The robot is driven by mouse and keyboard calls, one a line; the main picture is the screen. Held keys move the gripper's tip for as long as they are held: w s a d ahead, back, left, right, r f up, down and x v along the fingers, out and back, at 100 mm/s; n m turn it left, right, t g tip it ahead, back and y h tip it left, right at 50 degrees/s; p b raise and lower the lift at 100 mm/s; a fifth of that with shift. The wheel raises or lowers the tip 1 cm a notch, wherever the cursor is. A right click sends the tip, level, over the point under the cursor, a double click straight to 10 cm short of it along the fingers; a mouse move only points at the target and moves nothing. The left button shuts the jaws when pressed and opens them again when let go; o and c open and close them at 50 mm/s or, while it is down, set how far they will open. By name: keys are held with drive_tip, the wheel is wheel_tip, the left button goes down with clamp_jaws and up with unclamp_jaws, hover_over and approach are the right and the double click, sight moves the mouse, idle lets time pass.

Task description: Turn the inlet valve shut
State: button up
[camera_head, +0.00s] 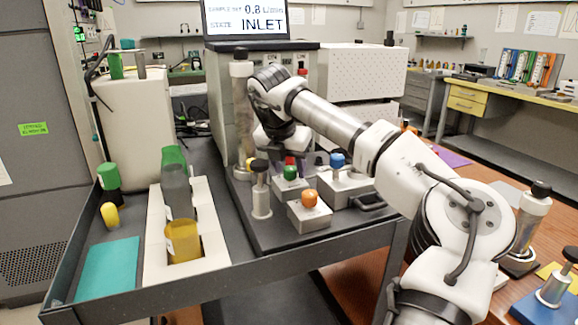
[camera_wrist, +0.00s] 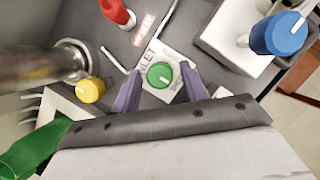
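The inlet valve is a green knob (camera_wrist: 160,75) with a short white pointer line, on a pale plate lettered INLET (camera_wrist: 151,50) in the wrist view. The same green knob (camera_head: 291,173) shows in the head view on the cart's equipment tray. My gripper (camera_wrist: 160,82) is open, with one purple finger on each side of the green knob. Gaps show between the fingers and the knob, and I cannot tell how far the tips stand above the plate. In the head view my arm's wrist partly hides the area behind the knob.
An orange knob (camera_head: 310,198) on a metal block stands in front. A tall metal cylinder (camera_head: 242,125) stands close to my wrist. The screen (camera_head: 245,18) reads INLET.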

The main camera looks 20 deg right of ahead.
drive_tip(key=shift+o, duration=0.4)
drive_tip(key=p+v, duration=0.1)
drive_tip(key=v, duration=1.2)
drive_tip(key=shift+r, duration=0.4)
drive_tip(key=shift+a, duration=0.1)
